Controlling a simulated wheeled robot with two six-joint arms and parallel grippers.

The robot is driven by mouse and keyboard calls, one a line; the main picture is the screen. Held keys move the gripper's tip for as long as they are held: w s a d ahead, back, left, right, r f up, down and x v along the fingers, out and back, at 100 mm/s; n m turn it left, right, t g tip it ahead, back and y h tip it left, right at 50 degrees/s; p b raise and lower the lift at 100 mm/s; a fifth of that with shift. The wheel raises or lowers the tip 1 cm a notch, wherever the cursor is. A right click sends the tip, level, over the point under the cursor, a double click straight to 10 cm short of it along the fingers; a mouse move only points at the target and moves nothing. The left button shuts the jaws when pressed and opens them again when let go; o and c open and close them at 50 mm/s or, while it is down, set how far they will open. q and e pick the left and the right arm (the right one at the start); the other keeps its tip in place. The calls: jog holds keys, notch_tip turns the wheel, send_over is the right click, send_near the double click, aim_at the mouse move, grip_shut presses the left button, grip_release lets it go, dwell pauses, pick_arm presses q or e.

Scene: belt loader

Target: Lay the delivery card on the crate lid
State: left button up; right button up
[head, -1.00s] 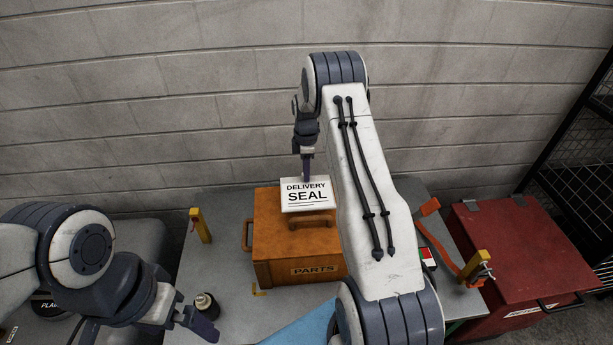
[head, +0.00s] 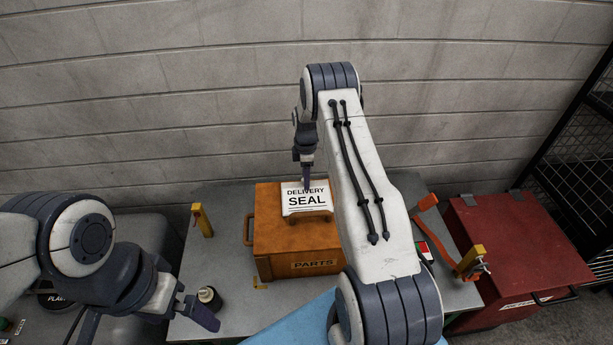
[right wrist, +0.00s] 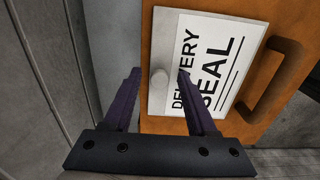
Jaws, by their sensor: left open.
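The white delivery card (head: 306,202) lies on the lid of the orange parts crate (head: 275,243), behind the lid's handle. In the right wrist view the card (right wrist: 208,75) looks flat on the crate lid (right wrist: 165,126), beside the handle (right wrist: 270,82). A pale round knob (right wrist: 159,78) stands on the card. My right gripper (head: 307,183) is over the card; in the right wrist view its fingers (right wrist: 160,73) are apart, one on each side of the knob, with gaps. My left gripper (head: 199,312) is open and empty at the lower left, near a dark bottle.
The dark bottle (head: 209,298) stands on the grey table (head: 215,262) left of the crate. Yellow posts (head: 202,220) and (head: 471,260) rise at the table's sides. A red box (head: 518,250) is at the right. A blue surface (head: 295,326) lies in front. A block wall stands behind.

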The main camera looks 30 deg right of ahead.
notch_tip(320, 180, up, 11)
jog(key=b, duration=0.5)
jog(key=s+a+r+m, duration=0.1)
jog(key=s+a+r, duration=0.2)
jog(key=a, duration=0.5)
jog(key=s+a+r, duration=0.3)
jog(key=a+r, duration=0.1)
jog(key=a, duration=0.4)
jog(key=s+a+r+m, duration=0.1)
jog(key=s+a+r, duration=0.2)
jog(key=a, duration=0.5)
jog(key=s+a+m, duration=0.1)
jog(key=s+a, duration=0.3)
jog(key=s, duration=0.9)
jog(key=s+a+m+y, duration=0.1)
jog(key=s+a, duration=0.3)
jog(key=s, duration=0.9)
jog(key=shift+s+a+m, duration=0.2)
jog(key=shift+s+m, duration=0.05)
jog(key=shift+m, duration=0.55)
notch_tip(320, 180, down, 4)
jog(key=b, duration=0.3)
jog(key=shift+r, duration=0.2)
